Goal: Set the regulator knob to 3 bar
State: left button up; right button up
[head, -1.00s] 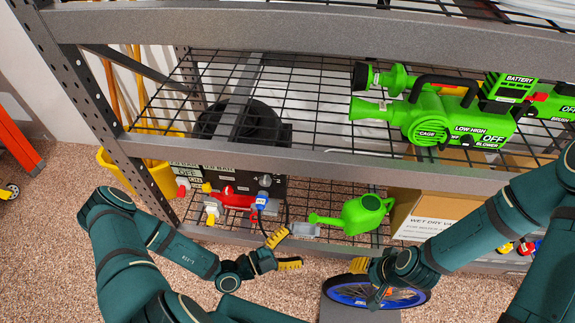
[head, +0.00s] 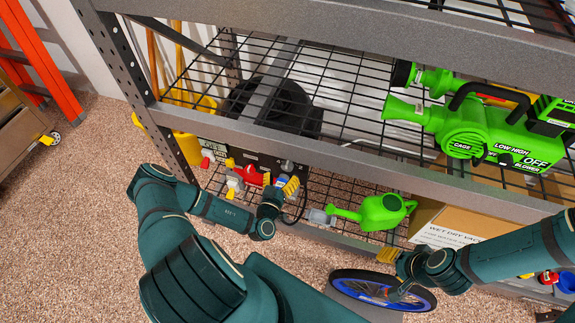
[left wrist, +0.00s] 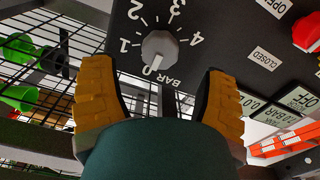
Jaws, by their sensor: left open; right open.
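The regulator knob (left wrist: 160,48) is a grey knob on a black panel (left wrist: 215,30), with the dial marks 0 to 4 and the word BAR around it. A light mark on its lower edge appears to point at 0; the 3 lies at its upper right. My left gripper (left wrist: 158,72) is open, with its yellow-padded fingers on either side of the knob in the picture. The knob appears ahead of the fingertips, and no contact shows. In the head view my left gripper (head: 284,186) is in front of the panel. My right gripper (head: 388,274) is open and empty at lower right.
A red knob (left wrist: 305,30), OPEN and CLOSED labels and a display lie right of the dial. The wire shelf (head: 350,100) is above the panel. A green watering can (head: 382,211) and a cardboard box (head: 440,222) stand to the right; a blue wheel (head: 375,290) lies below.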

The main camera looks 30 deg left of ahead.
aim_at(286, 168)
pick_arm(q)
jog(key=shift+x, duration=2.8)
jog(key=c, duration=1.2)
